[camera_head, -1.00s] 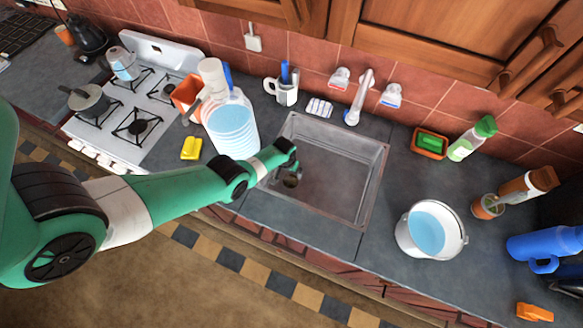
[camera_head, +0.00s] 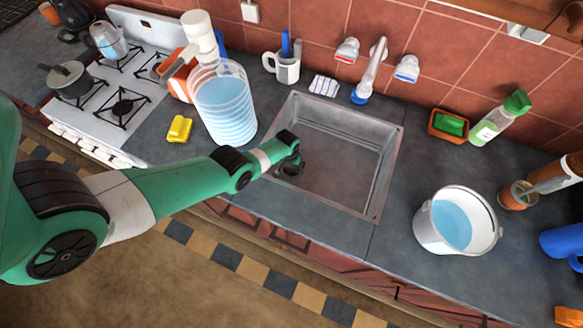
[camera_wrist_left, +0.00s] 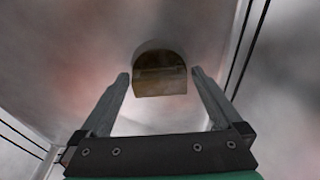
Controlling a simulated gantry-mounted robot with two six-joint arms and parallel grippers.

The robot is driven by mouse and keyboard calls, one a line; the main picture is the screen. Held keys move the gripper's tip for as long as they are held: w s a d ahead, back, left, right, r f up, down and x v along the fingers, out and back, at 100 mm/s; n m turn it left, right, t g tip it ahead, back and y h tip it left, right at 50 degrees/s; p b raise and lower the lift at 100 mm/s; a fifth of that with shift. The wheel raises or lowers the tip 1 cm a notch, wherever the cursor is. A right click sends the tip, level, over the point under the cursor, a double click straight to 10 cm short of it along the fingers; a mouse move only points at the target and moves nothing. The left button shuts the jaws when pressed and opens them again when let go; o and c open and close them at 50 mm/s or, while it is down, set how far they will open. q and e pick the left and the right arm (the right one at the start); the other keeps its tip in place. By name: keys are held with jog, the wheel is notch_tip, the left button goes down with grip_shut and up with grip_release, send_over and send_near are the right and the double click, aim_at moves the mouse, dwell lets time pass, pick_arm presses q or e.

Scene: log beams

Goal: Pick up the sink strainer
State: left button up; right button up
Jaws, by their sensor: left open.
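My left gripper (camera_head: 292,165) is inside the left part of the metal sink (camera_head: 345,165), pointing down. In the left wrist view its two fingers (camera_wrist_left: 160,76) are spread with a gap between the tips. A dark brownish piece with a rounded top, which looks like the sink strainer (camera_wrist_left: 160,72), shows between and beyond the tips. I cannot tell whether the fingers touch it. In the head view a dark round spot at the drain (camera_head: 290,170) is partly hidden by the gripper. My right gripper is not in view.
A faucet (camera_head: 370,70) stands behind the sink. A clear water-filled container (camera_head: 225,105) and a yellow sponge (camera_head: 179,128) are left of it. A white bucket (camera_head: 455,222) stands to the right. The sink's middle and right are empty.

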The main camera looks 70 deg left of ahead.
pick_arm(q)
jog(key=c, duration=1.1)
jog(key=shift+r, duration=0.1)
notch_tip(320, 180, up, 10)
jog(key=p, duration=1)
jog(key=shift+p, duration=0.3)
